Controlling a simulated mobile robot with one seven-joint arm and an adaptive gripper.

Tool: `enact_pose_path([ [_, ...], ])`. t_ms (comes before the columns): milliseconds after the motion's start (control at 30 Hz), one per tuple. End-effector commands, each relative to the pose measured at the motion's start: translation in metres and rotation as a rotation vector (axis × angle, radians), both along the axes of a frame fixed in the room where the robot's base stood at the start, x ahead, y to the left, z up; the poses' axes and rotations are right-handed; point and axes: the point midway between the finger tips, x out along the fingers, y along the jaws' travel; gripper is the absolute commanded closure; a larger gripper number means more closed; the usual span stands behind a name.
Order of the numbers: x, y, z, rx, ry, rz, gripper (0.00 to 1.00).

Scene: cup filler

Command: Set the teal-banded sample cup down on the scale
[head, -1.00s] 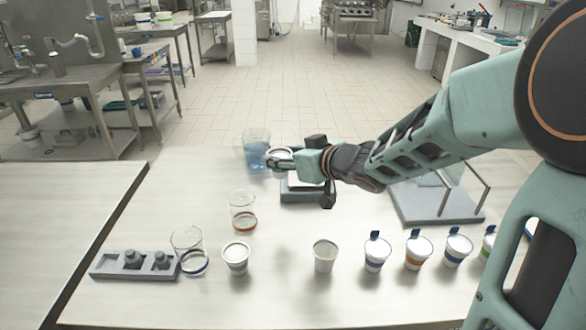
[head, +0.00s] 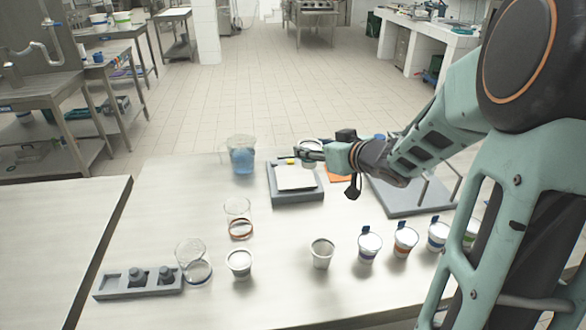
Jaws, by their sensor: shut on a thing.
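My gripper (head: 314,153) is at the back of the table, above the scale, and is shut on a small pale cup (head: 310,145). Part of the cup's rim shows; its lower side is mostly hidden by the fingers, and I cannot make out a teal band. The scale (head: 298,197) is a grey box with a white plate on top. The cup is over the far right part of the plate; I cannot tell whether it touches it.
A jug of blue liquid (head: 241,158) stands left of the scale. A grey platform (head: 405,200) is at right. In front are clear beakers (head: 239,228), two open white cups (head: 321,253), several lidded cups (head: 369,245) and a weight block (head: 112,285).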

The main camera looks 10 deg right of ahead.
Motion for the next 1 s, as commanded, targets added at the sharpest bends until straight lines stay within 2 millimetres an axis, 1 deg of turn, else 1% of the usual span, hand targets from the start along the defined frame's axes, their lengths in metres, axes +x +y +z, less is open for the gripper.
enact_pose_path([
  [33, 0.011, 0.003, -0.008, 0.003, 0.001, 0.003, 0.81],
  [300, 0.068, 0.013, -0.033, 0.003, 0.000, 0.004, 0.81],
  [333, 0.074, 0.013, -0.036, 0.002, 0.001, 0.003, 0.81],
  [400, 0.084, 0.015, -0.051, 0.004, 0.004, 0.003, 0.81],
  [500, 0.097, 0.017, -0.066, 0.003, 0.001, 0.003, 0.81],
  [600, 0.107, 0.018, -0.077, 0.002, 0.001, 0.002, 0.81],
  [867, 0.118, 0.020, -0.089, 0.001, 0.000, 0.002, 0.81],
  [933, 0.123, 0.021, -0.096, 0.001, 0.001, 0.003, 0.81],
  [1000, 0.121, 0.020, -0.110, 0.002, 0.004, 0.002, 0.81],
])
